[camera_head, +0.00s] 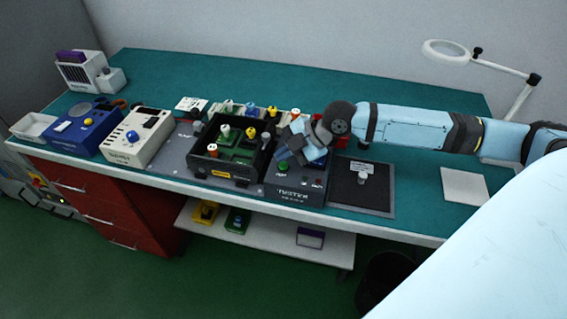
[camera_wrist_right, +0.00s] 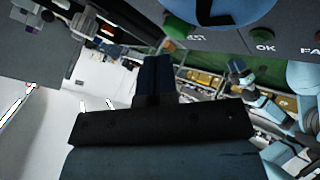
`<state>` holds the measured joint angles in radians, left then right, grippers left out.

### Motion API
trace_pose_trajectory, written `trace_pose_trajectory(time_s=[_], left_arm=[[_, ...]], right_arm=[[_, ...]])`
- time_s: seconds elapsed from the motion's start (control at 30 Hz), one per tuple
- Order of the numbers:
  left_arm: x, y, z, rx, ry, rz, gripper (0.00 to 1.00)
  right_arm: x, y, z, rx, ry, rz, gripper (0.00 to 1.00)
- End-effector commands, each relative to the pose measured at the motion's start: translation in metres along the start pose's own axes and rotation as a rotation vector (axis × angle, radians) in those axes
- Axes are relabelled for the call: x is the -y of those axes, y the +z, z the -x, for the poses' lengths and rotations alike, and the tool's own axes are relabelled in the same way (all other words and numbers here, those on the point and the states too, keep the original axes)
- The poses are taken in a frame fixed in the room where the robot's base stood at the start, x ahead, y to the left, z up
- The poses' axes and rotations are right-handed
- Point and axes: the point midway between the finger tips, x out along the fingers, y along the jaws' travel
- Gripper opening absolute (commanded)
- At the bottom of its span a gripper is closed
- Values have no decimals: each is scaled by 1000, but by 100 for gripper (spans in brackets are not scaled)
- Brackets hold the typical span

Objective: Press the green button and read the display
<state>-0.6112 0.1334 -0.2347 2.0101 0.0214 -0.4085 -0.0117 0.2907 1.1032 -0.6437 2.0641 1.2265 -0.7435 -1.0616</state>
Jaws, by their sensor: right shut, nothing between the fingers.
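The dark tester box (camera_head: 298,190) stands near the bench's front edge, right of the open black tray. Its green button (camera_head: 283,165) is on the top face; the wrist view shows a green button (camera_wrist_right: 178,27) at the top, just beyond the fingertips. A blue display (camera_head: 319,160) is partly hidden by my right gripper, and I cannot read it. My right gripper (camera_head: 291,147) is shut and empty, low over the tester; its fingers (camera_wrist_right: 153,72) also show in the wrist view. I cannot tell whether they touch the button. My left gripper is out of view.
Left of the tester, the black tray (camera_head: 207,166) holds green boards and several knobs. A cream box (camera_head: 137,138) and a blue box (camera_head: 85,130) stand farther left. A dark mat (camera_head: 358,198) lies right of it. A ring lamp (camera_head: 446,51) stands at back right.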

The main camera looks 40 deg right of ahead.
Motion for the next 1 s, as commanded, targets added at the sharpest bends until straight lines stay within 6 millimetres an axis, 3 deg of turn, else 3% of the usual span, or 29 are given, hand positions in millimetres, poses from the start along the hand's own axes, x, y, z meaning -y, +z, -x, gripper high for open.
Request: trace_pose_trajectory(time_s=[1.0], left_arm=[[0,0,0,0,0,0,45]], right_arm=[[5,5,-6,0,0,0,0]])
